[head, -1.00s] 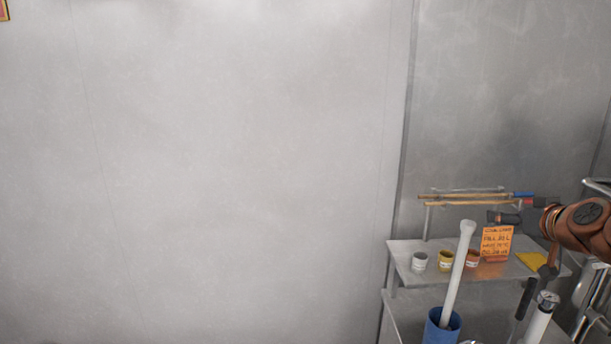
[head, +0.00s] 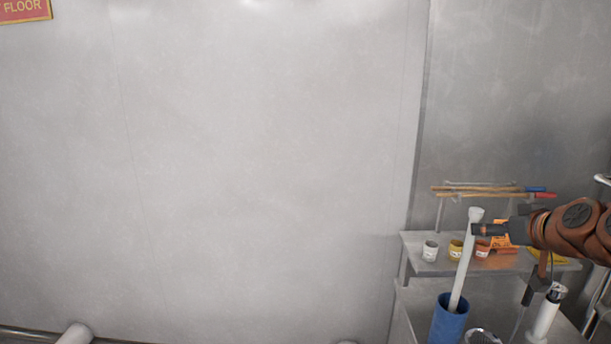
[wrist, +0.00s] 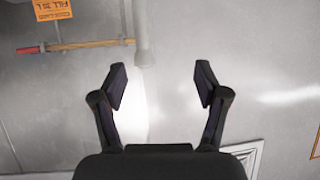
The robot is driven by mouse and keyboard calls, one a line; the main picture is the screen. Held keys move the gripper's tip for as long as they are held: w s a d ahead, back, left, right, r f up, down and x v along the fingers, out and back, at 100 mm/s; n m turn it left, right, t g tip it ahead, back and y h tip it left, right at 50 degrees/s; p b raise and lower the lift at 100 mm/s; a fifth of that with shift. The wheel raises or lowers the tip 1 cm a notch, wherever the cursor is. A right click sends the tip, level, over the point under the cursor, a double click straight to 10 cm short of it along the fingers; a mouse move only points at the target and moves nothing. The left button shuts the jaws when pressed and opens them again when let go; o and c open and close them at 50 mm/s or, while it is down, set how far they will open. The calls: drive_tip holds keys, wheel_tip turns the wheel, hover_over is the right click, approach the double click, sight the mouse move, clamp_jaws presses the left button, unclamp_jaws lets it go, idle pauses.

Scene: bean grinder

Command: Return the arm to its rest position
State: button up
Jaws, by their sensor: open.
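My arm (head: 577,226) reaches in from the right edge of the head view. Grey wall lies beyond the fingers. Whether the gripper touches the white rod cannot be told from the head view.
The white rod (head: 463,270) stands tilted in a blue container (head: 449,322). Small cups, including a white cup (head: 430,250), and an orange sign (head: 500,231) stand on a metal shelf (head: 416,265). A wooden stick (wrist: 92,45) crosses the wrist view. Left of the shelf is bare wall.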

drive_tip(key=s+a+f+n+g+y+b, duration=0.1)
drive_tip(key=s+a+f+g+b, duration=0.1)
drive_tip(key=s+a+f, duration=0.4)
drive_tip(key=s+a+f+g+b, duration=0.1)
drive_tip(key=s+a+f+g, duration=0.25)
drive_tip(key=a, duration=0.45)
drive_tip(key=s+a+f+n+g+y+b, duration=0.1)
drive_tip(key=s+a+f+g+b, duration=0.15)
drive_tip(key=a+f, duration=0.4)
drive_tip(key=s+a+f+m+g+h+b, duration=0.1)
drive_tip(key=s+f+g, duration=0.2)
drive_tip(key=s+f, duration=0.3)
drive_tip(key=s+a+f+m+g+h+b, duration=0.1)
drive_tip(key=s+f, duration=0.4)
drive_tip(key=s, duration=1.2)
drive_tip(key=shift+s+f+g+h+b, duration=0.35)
drive_tip(key=shift+g+h+b, duration=0.25)
drive_tip(key=shift+g, duration=0.5)
drive_tip(key=shift+a, duration=0.15)
drive_tip(key=shift+c, duration=0.2)
